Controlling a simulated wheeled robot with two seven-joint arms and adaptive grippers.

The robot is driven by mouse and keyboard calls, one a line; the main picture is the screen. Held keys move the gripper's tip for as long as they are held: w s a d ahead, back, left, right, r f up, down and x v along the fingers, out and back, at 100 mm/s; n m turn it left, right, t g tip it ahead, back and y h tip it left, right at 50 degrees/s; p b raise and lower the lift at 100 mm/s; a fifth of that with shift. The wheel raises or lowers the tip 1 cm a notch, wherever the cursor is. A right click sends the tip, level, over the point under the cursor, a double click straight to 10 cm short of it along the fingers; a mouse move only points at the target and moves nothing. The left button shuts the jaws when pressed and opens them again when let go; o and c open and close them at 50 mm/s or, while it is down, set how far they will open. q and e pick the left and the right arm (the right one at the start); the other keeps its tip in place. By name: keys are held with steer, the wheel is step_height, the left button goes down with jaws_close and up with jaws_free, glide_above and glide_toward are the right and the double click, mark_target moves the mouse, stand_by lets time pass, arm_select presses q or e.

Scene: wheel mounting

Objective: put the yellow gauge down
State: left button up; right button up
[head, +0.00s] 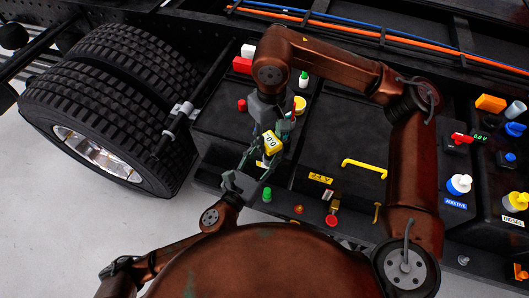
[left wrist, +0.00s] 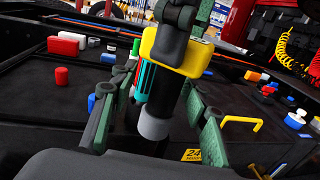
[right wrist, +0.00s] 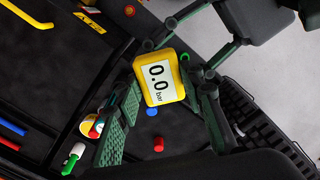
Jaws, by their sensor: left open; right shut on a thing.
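The yellow gauge (head: 271,143) is held above the black boxes beside the truck. Its display reads 0.0 bar in the right wrist view (right wrist: 159,84). My right gripper (head: 276,128) reaches down from above and is shut on it. My left gripper (head: 257,163) comes from below and is open.
A black box top with a yellow handle (head: 364,168) lies right of the grippers. Red (head: 242,65), white and green small items stand behind on the dark top. Large tyres (head: 105,95) stand at left. Blue-capped (head: 459,184) and yellow-capped fillers stand at right.

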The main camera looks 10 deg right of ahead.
arm_select(q)
steer(key=c, duration=0.8)
steer(key=shift+w+a, duration=0.15)
jaws_close()
arm_select(e)
steer(key=shift+s+d, duration=0.1)
steer(key=o, duration=1.5)
